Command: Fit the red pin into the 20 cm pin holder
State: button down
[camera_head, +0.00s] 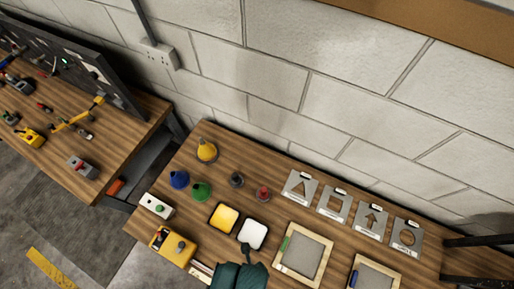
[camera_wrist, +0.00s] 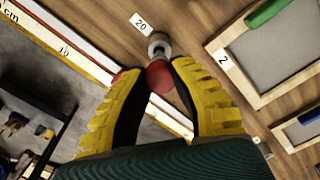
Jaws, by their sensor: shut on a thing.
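The red pin (camera_wrist: 159,76) shows its round red head between the yellow fingertips of my gripper (camera_wrist: 160,80) in the wrist view. My gripper is shut on it. The 20 cm pin holder (camera_wrist: 158,44) is a small round metal piece beside a white "20" label (camera_wrist: 140,22), just beyond the pin head. The pin's lower part is hidden, so I cannot tell whether it is in the holder or only above it. In the head view, my dark green gripper (camera_head: 238,274) is at the bottom edge, and its fingertips, pin and holder do not show.
A ruler (camera_wrist: 60,42) runs along the bench edge at left in the wrist view. Framed trays (camera_head: 328,246) lie right of my gripper.

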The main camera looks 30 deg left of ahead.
jog(key=shift+f+b, duration=0.85)
jog(key=shift+f, duration=0.75)
dwell(0.4)
jog(key=c, duration=0.6)
grip_release()
jog(key=shift+o, duration=0.2)
notch_tip(320, 180, up, 5)
jog(key=p, duration=0.6)
jog(key=shift+r, duration=1)
